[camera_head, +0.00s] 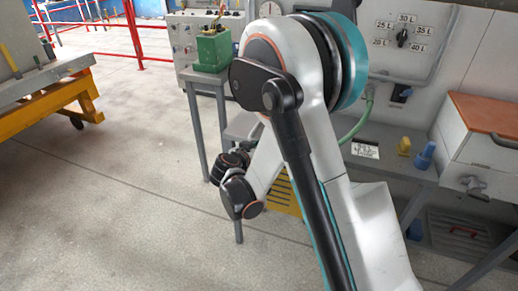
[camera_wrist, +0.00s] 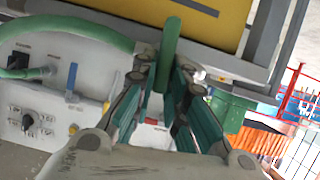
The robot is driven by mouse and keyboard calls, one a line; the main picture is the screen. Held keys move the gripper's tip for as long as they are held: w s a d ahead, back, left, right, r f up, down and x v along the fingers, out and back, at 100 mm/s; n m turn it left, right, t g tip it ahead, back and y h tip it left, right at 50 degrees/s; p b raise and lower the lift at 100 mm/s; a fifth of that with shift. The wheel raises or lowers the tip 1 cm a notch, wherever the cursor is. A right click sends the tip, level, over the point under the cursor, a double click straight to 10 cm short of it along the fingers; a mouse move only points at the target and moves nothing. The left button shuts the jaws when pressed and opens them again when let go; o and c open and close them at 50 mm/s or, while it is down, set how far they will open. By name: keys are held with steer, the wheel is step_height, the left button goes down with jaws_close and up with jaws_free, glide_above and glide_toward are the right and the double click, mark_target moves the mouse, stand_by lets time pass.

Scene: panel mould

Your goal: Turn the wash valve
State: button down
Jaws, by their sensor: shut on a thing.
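In the wrist view my gripper (camera_wrist: 165,64) is shut on a green upright bar (camera_wrist: 171,38), whose rounded end sticks out beyond the fingertips. I cannot tell whether this bar is the wash valve's handle. A blue lever (camera_wrist: 72,76) stands on the pale panel to the left, apart from the fingers. No label on either names the wash valve legibly. In the head view my own arm hides the gripper and whatever it holds.
A green hose (camera_wrist: 75,26) arches close to the left finger. A black dial (camera_wrist: 28,122) sits on the panel at left, and a yellow panel (camera_wrist: 205,18) lies beyond the fingertips. In the head view a litre dial (camera_head: 402,37) is right of my arm; open floor (camera_head: 110,190) lies left.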

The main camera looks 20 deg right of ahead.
steer(key=shift+w+a+f+n+g+h, duration=0.35)
steer(key=shift+n+h, duration=0.8)
steer(key=shift+n, duration=1)
steer(key=shift+w+a+f+n+g+h, duration=0.15)
steer(key=shift+a+f+n+h, duration=0.3)
steer(key=shift+n+h, duration=1.15)
steer(key=shift+w+a+f+n+g+h, duration=0.1)
steer(key=shift+w+a+f+n+h, duration=0.35)
steer(key=shift+n, duration=2.2)
steer(key=shift+s+d+f, duration=0.1)
steer(key=shift+s+d, duration=0.1)
steer(key=c, duration=1.6)
jaws_free()
steer(key=shift+c, duration=0.2)
steer(key=v, duration=1.2)
steer(key=shift+f, duration=0.25)
